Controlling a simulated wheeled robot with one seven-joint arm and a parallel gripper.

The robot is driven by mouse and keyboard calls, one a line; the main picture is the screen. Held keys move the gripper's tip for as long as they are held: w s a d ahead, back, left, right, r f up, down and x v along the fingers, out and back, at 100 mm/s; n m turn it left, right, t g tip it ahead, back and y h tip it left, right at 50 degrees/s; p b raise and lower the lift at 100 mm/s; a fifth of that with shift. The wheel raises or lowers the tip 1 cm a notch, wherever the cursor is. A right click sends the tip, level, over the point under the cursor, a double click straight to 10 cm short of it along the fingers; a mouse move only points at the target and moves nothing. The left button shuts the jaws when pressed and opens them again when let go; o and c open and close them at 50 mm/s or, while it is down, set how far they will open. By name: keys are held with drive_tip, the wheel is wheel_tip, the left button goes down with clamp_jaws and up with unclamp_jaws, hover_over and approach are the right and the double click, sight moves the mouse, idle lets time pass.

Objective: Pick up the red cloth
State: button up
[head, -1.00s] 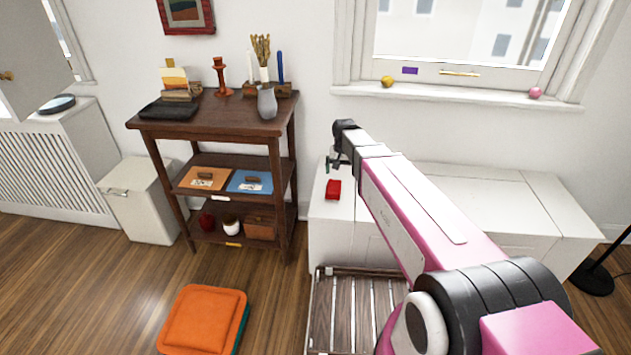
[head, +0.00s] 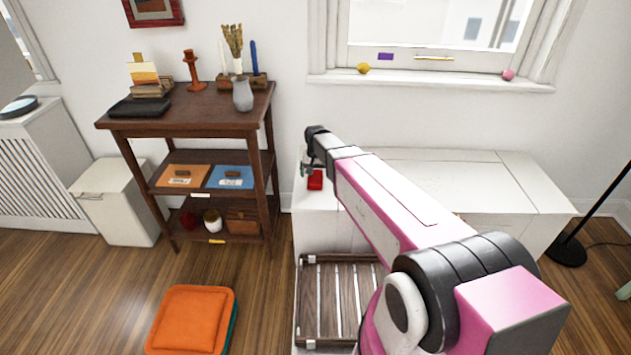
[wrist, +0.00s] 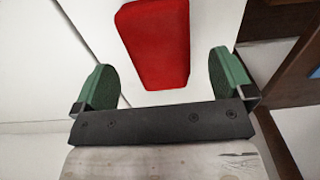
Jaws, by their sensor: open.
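The red cloth (head: 315,181) is a small folded red block lying on the left end of the low white cabinet. In the wrist view the cloth (wrist: 157,42) lies just beyond the gap between my fingers, its narrower end closest to them. My gripper (wrist: 165,85) is open and empty, with one green-padded finger on each side of the gap. In the head view my gripper (head: 308,176) is over the cabinet's left end, close to the cloth, and is partly hidden by my wrist.
The white cabinet (head: 450,170) is mostly bare under the window. A dark wooden shelf unit (head: 130,124) with several items stands to the left. A slatted wooden crate (head: 340,260) is in front of the cabinet.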

wheel_tip(320, 180, down, 3)
drive_tip(key=shift+r, duration=0.1)
drive_tip(key=c, duration=1)
drive_tip(key=shift+r, duration=0.15)
drive_tip(key=shift+r, duration=0.6)
wheel_tip(320, 180, up, 3)
drive_tip(key=shift+f, duration=0.1)
drive_tip(key=s+a+r, duration=0.2)
drive_tip(key=s, duration=0.1)
drive_tip(key=s+a+r, duration=0.2)
drive_tip(key=s, duration=0.1)
drive_tip(key=s+a+r, duration=0.2)
drive_tip(key=s, duration=0.2)
drive_tip(key=shift+r, duration=0.4)
